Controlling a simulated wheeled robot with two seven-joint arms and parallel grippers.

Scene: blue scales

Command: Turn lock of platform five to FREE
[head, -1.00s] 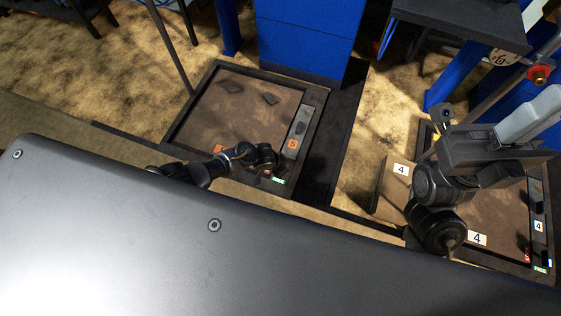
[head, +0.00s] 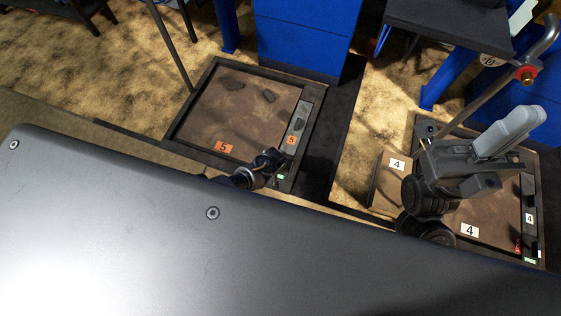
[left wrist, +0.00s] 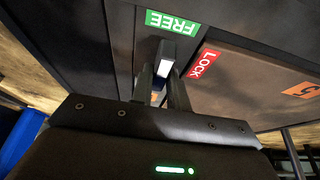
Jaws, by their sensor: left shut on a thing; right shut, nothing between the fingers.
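Platform five (head: 225,118) is a brown plate in a dark frame with orange 5 labels, left of centre in the head view. My left gripper (head: 277,160) is at the lower right corner of its frame, beside the green FREE label (head: 280,177). In the left wrist view the left fingers (left wrist: 160,84) are shut on the lock handle (left wrist: 171,50), a dark piece with a pale face. The handle's end lies just below the green FREE label (left wrist: 172,22) and left of the red LOCK label (left wrist: 204,64). My right gripper (head: 508,132) is shut and empty above platform four.
Platform four (head: 490,222) lies at the right, with a box (head: 389,183) labelled 4 at its left edge. A blue cabinet (head: 305,35) stands behind platform five. A metal post (head: 480,97) rises at the right.

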